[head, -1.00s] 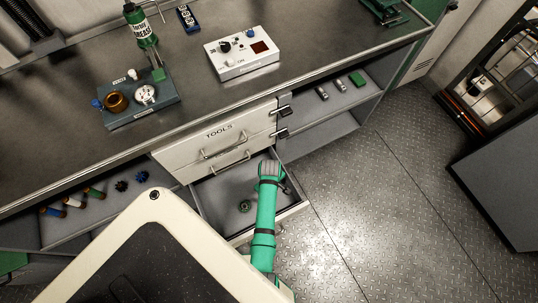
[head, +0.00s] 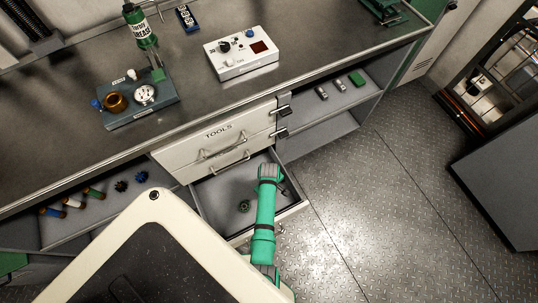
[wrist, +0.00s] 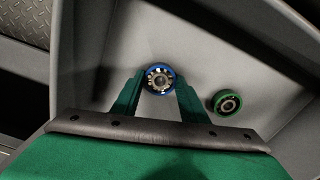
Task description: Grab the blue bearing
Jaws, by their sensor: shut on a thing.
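The blue bearing (wrist: 159,79) is a ring with a blue rim and a metal centre. In the wrist view it sits between the two fingertips of my gripper (wrist: 158,86), which is shut on it. In the head view my green arm (head: 264,215) reaches over the open drawer (head: 221,207), and the blue bearing is hidden there. A green bearing (wrist: 227,102) lies on the drawer floor to the right of my gripper in the wrist view. It also shows in the head view (head: 244,206).
The drawer walls stand close around my gripper. The TOOLS drawer front (head: 214,138) is shut above. The bench top holds a white box with knobs (head: 241,54) and a grease stand (head: 139,97). The floor (head: 385,200) to the right is clear.

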